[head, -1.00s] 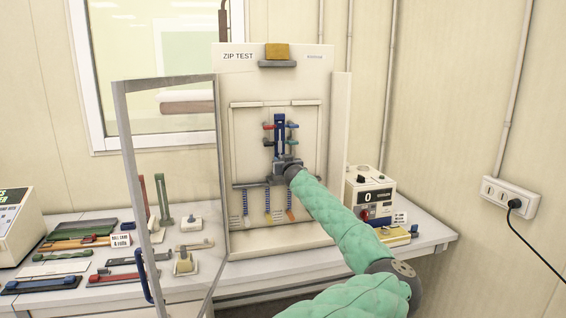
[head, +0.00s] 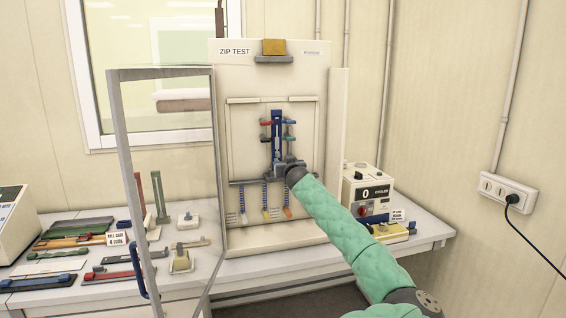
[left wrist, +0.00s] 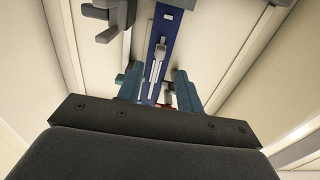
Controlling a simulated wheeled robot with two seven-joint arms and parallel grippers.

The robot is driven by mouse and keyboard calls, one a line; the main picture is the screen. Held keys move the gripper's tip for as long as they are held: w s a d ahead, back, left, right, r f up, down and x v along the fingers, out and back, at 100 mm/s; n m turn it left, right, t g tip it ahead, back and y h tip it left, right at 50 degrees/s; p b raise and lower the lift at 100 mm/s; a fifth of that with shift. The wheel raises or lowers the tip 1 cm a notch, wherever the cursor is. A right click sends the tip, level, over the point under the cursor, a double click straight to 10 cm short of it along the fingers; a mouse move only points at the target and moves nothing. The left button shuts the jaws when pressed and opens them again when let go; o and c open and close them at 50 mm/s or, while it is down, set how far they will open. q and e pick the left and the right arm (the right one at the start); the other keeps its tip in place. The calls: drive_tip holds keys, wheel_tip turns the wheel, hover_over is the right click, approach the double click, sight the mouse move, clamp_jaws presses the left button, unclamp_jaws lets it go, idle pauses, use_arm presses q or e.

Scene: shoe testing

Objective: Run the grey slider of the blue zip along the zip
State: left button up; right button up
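The blue zip (head: 277,125) hangs upright on the panel of the ZIP TEST stand (head: 228,130). Red and teal tabs flank it. My left gripper (head: 282,164) is at the zip's lower part and hides some of it. In the left wrist view the blue zip (left wrist: 164,30) runs between the teal fingers of the left gripper (left wrist: 157,80). They stand apart, one on each side. A pale grey slider with a long pull (left wrist: 155,72) lies on the zip between them. I see no finger touching it. The slider cannot be made out in the head view. My right gripper is not in view.
A glass door (head: 165,180) stands open left of the stand. A counter box (head: 368,190) stands right. Several zip samples (head: 75,240) lie on the left table. A grey clamp (left wrist: 105,15) is near the zip.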

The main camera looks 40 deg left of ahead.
use_arm(q)
drive_tip(key=shift+s+d, duration=0.35)
drive_tip(key=shift+d, duration=0.15)
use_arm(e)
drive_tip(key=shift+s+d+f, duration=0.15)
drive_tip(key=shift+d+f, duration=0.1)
